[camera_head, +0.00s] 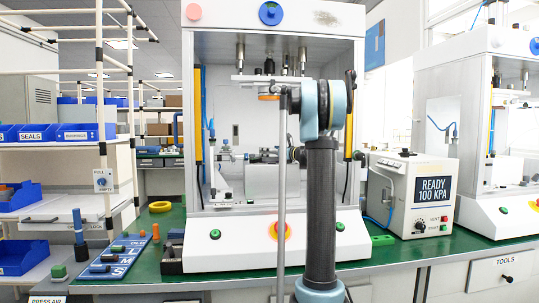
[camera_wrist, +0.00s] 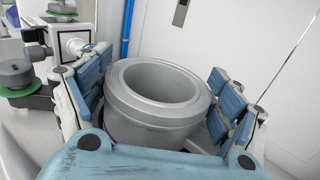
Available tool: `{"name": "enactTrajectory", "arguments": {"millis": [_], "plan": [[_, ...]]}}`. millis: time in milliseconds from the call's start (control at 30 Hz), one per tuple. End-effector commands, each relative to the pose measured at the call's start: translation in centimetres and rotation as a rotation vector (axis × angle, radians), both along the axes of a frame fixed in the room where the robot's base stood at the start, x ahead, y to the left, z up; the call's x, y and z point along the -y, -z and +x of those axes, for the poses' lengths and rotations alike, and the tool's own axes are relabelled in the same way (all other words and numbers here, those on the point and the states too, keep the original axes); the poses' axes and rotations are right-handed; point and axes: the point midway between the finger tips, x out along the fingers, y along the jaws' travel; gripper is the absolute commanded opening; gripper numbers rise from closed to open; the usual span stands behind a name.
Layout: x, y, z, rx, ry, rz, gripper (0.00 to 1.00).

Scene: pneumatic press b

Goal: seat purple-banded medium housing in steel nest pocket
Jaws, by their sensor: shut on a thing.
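In the wrist view my gripper (camera_wrist: 157,95) has its blue-padded fingers on both sides of a grey, round, hollow housing (camera_wrist: 160,118). It is shut on the housing, whose open mouth faces the camera. A sliver of purple shows low on its left side; the rest of the band is hidden. In the head view my arm reaches into the press and hides most of the gripper and housing. A grey metal block (camera_head: 263,157) shows inside the press, but I cannot tell whether it is the steel nest. No pocket is clearly visible in either view.
A pressure unit (camera_head: 410,195) stands right. A blue board (camera_head: 118,258) with upright parts lies left on the green bench (camera_head: 170,218).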

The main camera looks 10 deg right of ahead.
Motion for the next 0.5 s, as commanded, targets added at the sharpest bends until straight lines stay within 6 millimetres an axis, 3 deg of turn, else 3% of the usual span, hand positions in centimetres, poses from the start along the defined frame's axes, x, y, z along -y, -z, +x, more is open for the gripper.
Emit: {"name": "enactTrajectory", "arguments": {"millis": [100,133,167,500], "plan": [[0.00,0.22,0.00,0.000,0.000,0.000,0.40],[0.00,0.18,0.00,0.001,0.000,0.001,0.92],[0.00,0.18,0.00,0.000,0.000,0.000,0.99],[0.00,0.18,0.00,0.000,0.000,0.000,1.00]]}}
